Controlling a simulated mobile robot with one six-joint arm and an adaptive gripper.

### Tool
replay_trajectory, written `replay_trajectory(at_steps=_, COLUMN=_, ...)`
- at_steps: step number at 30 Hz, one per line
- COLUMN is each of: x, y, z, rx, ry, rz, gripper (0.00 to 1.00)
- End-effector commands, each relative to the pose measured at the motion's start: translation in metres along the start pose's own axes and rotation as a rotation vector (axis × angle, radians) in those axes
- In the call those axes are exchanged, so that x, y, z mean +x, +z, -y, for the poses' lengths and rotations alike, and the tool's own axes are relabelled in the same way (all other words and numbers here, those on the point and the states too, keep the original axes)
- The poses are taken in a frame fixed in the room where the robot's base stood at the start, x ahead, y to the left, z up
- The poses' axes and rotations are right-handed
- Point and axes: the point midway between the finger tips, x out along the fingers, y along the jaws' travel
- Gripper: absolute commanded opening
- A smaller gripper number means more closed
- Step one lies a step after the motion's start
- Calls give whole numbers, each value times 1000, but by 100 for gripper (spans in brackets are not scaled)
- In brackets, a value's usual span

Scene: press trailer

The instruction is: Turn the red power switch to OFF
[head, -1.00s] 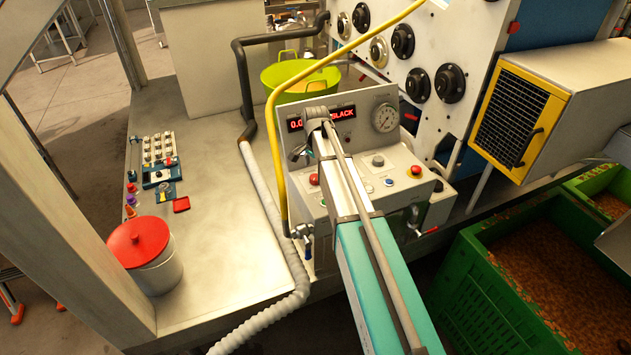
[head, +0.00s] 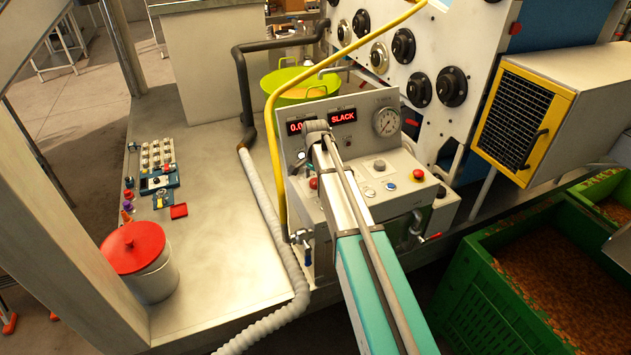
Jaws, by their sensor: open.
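The control console (head: 388,157) stands at the middle, with a gauge and red-lit displays on its upright face. A red knob or button (head: 417,174) sits at the right of its sloped top. Another red button (head: 313,183) sits at the left, close beside my arm. I cannot tell which is the power switch, nor its setting. My arm reaches over the console's middle. My gripper (head: 301,155) is open at the arm's far end, in front of the upright face. Only a small grey part shows; the fingers are mostly hidden behind my wrist.
A yellow pipe (head: 272,150) rises just left of the console. A pale ribbed hose (head: 270,215) runs along the bench. A red-lidded pot (head: 140,262) stands at the left. A green crate (head: 480,300) lies at the lower right. A valve with a red handle (head: 430,238) sits at the console's front.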

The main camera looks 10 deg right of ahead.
Motion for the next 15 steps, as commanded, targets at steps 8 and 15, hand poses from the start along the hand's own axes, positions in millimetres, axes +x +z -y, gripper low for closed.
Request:
replay_trajectory(at_steps=8, x=0, y=0, z=0, rx=0, ry=0, rz=0, gripper=49)
replay_trajectory(at_steps=15, x=0, y=0, z=0, rx=0, ry=0, rz=0, gripper=10)
